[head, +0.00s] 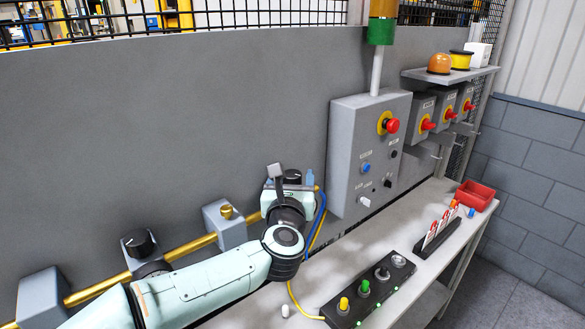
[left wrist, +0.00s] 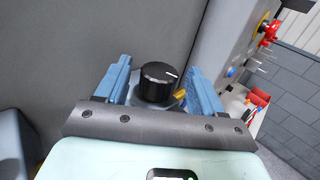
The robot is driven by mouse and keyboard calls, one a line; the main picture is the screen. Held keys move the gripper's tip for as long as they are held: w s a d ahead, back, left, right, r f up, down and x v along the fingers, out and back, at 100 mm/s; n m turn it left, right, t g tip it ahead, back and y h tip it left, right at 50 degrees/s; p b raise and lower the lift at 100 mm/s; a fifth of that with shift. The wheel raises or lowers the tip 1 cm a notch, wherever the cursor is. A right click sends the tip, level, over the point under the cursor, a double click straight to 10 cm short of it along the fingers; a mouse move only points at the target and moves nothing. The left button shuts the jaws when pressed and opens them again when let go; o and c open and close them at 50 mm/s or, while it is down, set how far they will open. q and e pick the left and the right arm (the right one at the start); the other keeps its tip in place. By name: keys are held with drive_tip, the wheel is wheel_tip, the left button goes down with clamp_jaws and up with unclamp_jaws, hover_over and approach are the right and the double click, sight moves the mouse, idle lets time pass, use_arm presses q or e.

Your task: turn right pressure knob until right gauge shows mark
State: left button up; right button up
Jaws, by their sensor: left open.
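The right pressure knob (left wrist: 160,82) is black and round, with a white line on its top pointing right. In the left wrist view it lies between the two blue fingers of my left gripper (left wrist: 162,85), with gaps on both sides. In the head view the left gripper (head: 292,181) is at the right end of the brass pipe, and the top of the right knob (head: 293,174) shows there. The right gauge is hidden behind my gripper and arm, so no needle or mark can be read. My right gripper is not in view.
Another black knob (head: 139,242) sits on the brass pipe (head: 190,248) to the left, with a brass valve (head: 227,212) between. A grey control box (head: 366,160) stands close on the right. A button panel (head: 368,290) and a red bin (head: 475,196) are on the bench.

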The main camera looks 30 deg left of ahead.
use_arm(q)
drive_tip(key=shift+x, duration=1.05)
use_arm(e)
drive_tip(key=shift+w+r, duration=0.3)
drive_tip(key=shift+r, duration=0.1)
use_arm(q)
drive_tip(key=shift+s, duration=0.1)
drive_tip(key=c, duration=0.9)
drive_tip(key=m+h+b, duration=0.1)
drive_tip(key=h, duration=0.1)
drive_tip(key=m+t+h+b, duration=0.1)
drive_tip(key=m+h+b, duration=0.1)
drive_tip(key=shift+a+f+h, duration=0.1)
drive_tip(key=shift+f+h, duration=0.1)
drive_tip(key=shift+h, duration=0.2)
drive_tip(key=shift+r+m+t+h+b, duration=0.15)
drive_tip(key=shift+m+t+h+b, duration=0.15)
drive_tip(key=shift+m+h+b, duration=0.65)
drive_tip(key=shift+c, duration=0.2)
drive_tip(key=shift+h, duration=0.35)
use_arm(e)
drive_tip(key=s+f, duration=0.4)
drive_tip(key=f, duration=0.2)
